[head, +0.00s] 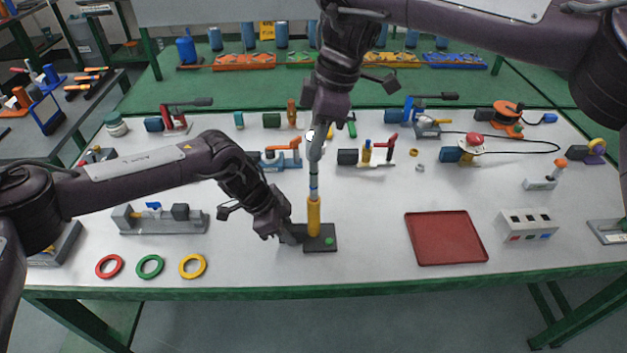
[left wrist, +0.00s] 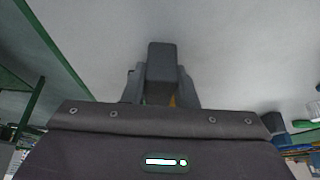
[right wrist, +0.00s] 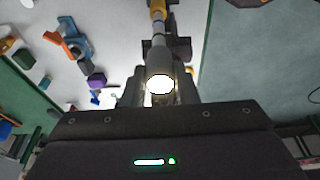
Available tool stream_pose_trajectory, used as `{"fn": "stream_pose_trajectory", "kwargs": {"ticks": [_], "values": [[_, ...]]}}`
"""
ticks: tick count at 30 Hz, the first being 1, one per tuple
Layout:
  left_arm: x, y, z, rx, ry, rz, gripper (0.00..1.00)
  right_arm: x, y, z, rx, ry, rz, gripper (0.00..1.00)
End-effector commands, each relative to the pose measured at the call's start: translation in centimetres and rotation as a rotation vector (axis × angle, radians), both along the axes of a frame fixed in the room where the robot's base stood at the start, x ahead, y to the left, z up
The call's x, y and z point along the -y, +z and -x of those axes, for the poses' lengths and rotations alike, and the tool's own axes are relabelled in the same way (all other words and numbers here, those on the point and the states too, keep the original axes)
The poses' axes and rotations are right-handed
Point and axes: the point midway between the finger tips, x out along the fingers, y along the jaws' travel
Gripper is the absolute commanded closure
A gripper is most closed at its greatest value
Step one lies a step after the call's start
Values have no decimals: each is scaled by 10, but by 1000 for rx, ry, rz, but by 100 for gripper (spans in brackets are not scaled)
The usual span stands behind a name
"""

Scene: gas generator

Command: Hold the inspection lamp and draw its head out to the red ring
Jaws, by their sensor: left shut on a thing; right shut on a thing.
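The inspection lamp stands upright, with a dark base plate (head: 320,245), a yellow body (head: 314,217), and a grey stem with a blue band (head: 314,188) above it. My left gripper (head: 297,234) is shut on the lamp's lower part from the left; its jaws also show in the left wrist view (left wrist: 163,85), mostly hiding what they hold. My right gripper (head: 314,140) comes from above and is shut on the lamp head. The lit white face of the lamp head (right wrist: 160,84) shows between its fingers in the right wrist view. I see no red ring on the stem.
A red tray (head: 446,238) lies to the right, with a white switch box (head: 527,225) beyond it. Loose red, green and yellow rings (head: 150,266) lie front left. A grey fixture (head: 160,220) stands behind them. Several tools line the back. Table between lamp and tray is clear.

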Motion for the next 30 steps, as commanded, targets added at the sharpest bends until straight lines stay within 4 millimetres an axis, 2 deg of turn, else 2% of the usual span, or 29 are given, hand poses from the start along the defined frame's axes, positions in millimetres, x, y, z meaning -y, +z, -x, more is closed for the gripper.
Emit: {"fn": "stream_pose_trajectory", "kwargs": {"ticks": [2, 3, 9, 18, 30], "values": [[-1, -2, 1, -3, 1, -4, 100, 0, 6, -1, 4, -1, -2, 88], [-1, -2, 1, -3, 1, -4, 100, 0, 6, -1, 3, -1, -2, 71], [-1, -1, 1, -3, 1, -4, 100, 0, 5, 0, 2, 0, -1, 45], [-1, -1, 1, -2, 0, -3, 100, 0, 7, 0, 2, 0, -1, 45], [-1, -1, 1, -2, 0, -2, 100, -1, 53, 0, 2, 0, -1, 45]]}}
